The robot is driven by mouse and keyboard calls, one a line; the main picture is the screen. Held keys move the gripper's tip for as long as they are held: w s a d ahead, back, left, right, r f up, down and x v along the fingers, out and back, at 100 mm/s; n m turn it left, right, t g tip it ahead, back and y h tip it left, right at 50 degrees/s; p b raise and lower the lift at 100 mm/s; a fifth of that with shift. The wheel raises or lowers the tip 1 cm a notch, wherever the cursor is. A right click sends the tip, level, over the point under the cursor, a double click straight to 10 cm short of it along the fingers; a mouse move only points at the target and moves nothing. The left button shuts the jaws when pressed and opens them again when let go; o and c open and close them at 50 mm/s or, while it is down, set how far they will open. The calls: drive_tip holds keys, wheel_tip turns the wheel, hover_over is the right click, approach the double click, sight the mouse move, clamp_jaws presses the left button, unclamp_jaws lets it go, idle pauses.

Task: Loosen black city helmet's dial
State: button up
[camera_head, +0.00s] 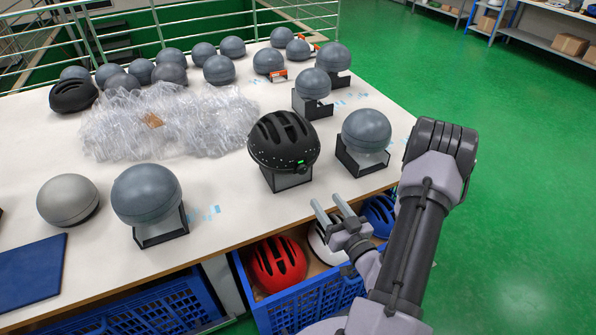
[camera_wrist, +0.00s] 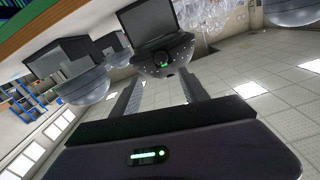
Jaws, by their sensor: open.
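The black city helmet (camera_head: 283,142) sits on a box-shaped stand (camera_head: 288,180) near the table's front edge in the head view. Its rim faces me, with a small green mark beside the dial (camera_head: 303,167). In the wrist view the helmet (camera_wrist: 163,52) appears upside down, with its round dial (camera_wrist: 163,60) ringed in green near the middle. My gripper (camera_head: 334,209) is open and empty, in front of and below the helmet, apart from it. In the wrist view the two fingers of my gripper (camera_wrist: 158,95) point toward the helmet, with the dial between their lines.
A grey headform (camera_head: 366,131) on a stand is close to the helmet's right. Another grey headform (camera_head: 147,194) stands at left. Crumpled clear plastic (camera_head: 165,120) lies behind. A blue crate (camera_head: 310,312) with a red helmet (camera_head: 278,262) is under the table edge.

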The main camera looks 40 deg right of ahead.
sight(304, 172)
drive_tip(key=b+x, duration=0.1)
drive_tip(key=x, duration=1.2)
drive_tip(key=shift+a+b, duration=0.25)
drive_tip(key=shift+b, duration=0.1)
drive_tip(key=shift+c, duration=0.4)
clamp_jaws()
